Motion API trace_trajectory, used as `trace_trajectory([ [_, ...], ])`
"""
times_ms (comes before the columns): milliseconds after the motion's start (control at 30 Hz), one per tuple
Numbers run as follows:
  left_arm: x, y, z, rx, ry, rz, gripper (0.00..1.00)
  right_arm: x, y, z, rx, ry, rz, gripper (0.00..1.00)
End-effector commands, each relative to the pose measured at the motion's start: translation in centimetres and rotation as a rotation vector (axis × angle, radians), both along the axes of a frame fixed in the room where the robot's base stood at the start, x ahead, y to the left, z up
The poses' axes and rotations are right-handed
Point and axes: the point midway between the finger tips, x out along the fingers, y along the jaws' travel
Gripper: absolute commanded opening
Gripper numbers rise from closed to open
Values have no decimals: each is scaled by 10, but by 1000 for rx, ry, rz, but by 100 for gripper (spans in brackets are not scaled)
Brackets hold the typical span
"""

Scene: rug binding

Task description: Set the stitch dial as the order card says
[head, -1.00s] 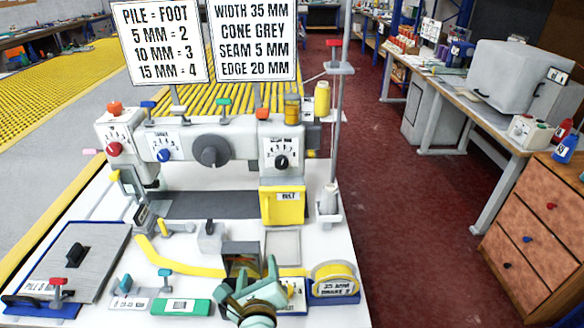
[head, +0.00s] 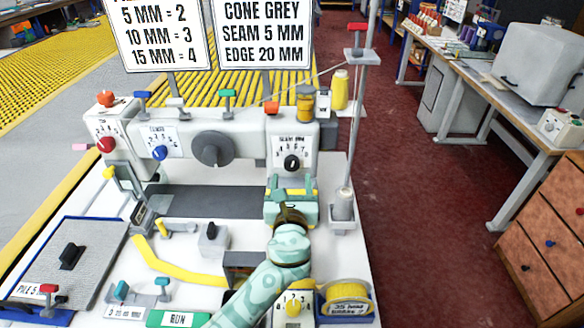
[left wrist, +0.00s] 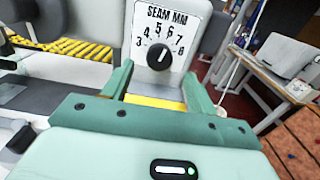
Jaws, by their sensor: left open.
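The order card (head: 264,36) stands behind the machine; its visible lines read CONE GREY, SEAM 5 MM, EDGE 20 MM. The dial marked SEAM MM has a black knob (head: 292,162) on the machine's right head. It also shows in the left wrist view (left wrist: 159,57), its white mark pointing roughly up; I cannot tell the exact number. A blue-knob dial (head: 160,153) and a red-knob dial (head: 106,145) sit further left, their labels too small to read surely. My left gripper (head: 291,190) is open just below and in front of the black knob, apart from it. My right gripper is not in view.
A card with pile sizes (head: 157,35) stands left of the order card. A large grey handwheel (head: 211,150) sits between the dials. A thread stand (head: 366,100) rises at right. A yellow-knob dial (head: 293,308) and a yellow tape roll (head: 347,296) are at the front.

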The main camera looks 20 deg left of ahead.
Motion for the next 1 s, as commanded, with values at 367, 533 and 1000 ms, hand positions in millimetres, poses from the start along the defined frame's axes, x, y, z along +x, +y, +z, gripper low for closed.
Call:
trace_trajectory([
  [367,56,16,-1,0,0,0,58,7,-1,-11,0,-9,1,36],
  [533,59,17,-1,-1,1,0,58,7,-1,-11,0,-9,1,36],
  [1000,58,17,-1,-3,0,0,13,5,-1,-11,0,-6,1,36],
])
